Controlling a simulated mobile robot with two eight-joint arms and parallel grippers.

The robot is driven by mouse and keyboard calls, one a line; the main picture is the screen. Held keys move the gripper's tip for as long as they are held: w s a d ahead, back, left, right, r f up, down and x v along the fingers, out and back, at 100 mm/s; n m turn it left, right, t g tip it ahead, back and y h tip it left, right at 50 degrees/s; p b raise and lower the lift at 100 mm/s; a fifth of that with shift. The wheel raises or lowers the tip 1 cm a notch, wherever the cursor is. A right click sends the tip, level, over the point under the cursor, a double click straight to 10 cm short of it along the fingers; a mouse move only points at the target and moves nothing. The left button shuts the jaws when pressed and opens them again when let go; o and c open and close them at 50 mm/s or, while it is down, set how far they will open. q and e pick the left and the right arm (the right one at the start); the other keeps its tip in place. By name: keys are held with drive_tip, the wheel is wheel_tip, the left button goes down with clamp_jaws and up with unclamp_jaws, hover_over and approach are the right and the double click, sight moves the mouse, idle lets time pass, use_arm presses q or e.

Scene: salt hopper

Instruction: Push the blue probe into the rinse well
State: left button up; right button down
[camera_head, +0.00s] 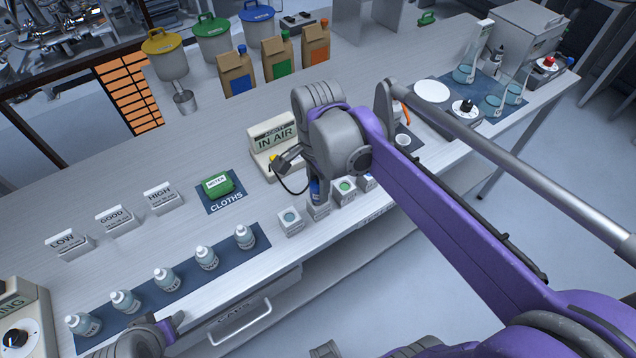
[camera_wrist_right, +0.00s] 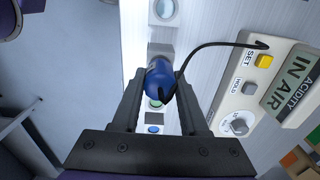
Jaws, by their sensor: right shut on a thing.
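My right gripper (camera_head: 315,182) points down over the front of the bench, shut on the blue probe (camera_wrist_right: 160,80). The probe's lower part also shows in the head view (camera_head: 315,192), and a black cable runs from it to the acidity meter (camera_head: 274,138). The probe is over or in the second white block from the left (camera_head: 318,209) in a row of small well blocks. I cannot tell how deep its tip is. Labels are too small to read, so I cannot tell which block is the rinse well. My left gripper (camera_head: 168,326) is at the bottom left; its jaws are unclear.
Other well blocks stand beside the probe: one with a pale top (camera_head: 290,222), one green (camera_head: 344,191) and one blue (camera_wrist_right: 154,129). The meter reads IN AIR. Several bottles stand on a dark mat (camera_head: 245,259). A green cloth pack (camera_head: 218,186) lies behind them.

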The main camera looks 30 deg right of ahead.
use_arm(q)
drive_tip(key=shift+s+f+b, duration=0.15)
drive_tip(key=shift+f+b, duration=0.15)
drive_tip(key=shift+f, duration=0.1)
use_arm(e)
drive_tip(key=shift+f, duration=0.55)
